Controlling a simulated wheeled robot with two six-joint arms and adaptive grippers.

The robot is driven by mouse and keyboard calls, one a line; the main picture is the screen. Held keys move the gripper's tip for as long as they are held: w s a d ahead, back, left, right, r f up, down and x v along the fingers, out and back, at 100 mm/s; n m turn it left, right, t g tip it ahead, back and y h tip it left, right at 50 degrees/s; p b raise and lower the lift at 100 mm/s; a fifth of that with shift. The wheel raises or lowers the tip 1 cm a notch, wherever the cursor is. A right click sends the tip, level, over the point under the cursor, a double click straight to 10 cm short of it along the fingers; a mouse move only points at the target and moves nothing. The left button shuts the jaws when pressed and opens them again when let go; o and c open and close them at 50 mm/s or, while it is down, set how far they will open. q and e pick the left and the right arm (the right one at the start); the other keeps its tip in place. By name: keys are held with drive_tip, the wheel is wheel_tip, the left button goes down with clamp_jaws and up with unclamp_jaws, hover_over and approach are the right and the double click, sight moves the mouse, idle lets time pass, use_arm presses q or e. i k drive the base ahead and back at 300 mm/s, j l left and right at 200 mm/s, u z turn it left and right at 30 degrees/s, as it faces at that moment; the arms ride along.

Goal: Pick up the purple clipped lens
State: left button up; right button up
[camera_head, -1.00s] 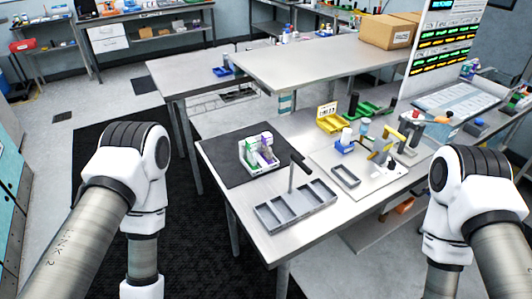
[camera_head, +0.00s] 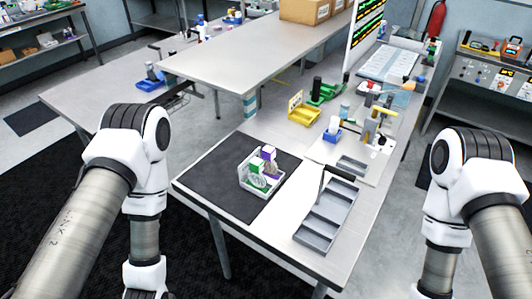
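A small white bin (camera_head: 246,183) stands on the dark mat (camera_head: 212,184) on the near table. Inside it are several small items, among them a purple-and-white piece (camera_head: 269,153) that may be the purple clipped lens and a green-and-white piece (camera_head: 256,167). They are too small to tell their exact shape. My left arm comes down at the left and my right arm at the right, both apart from the table items. Neither gripper shows; both lie beyond the bottom of the picture.
A grey compartment tray (camera_head: 328,219) with an upright handle lies right of the mat. A yellow bin (camera_head: 303,114), a blue holder (camera_head: 331,137) and bench tools (camera_head: 372,130) stand behind it. A higher table (camera_head: 250,62) is at the back. The mat around the white bin is clear.

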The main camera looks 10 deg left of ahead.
sight(271, 170)
drive_tip(key=i+j+z, duration=0.35)
drive_tip(key=j, duration=0.5)
drive_tip(key=j+z, duration=0.35)
drive_tip(key=j, duration=0.5)
drive_tip(key=j+z, duration=0.35)
drive_tip(key=j, duration=0.55)
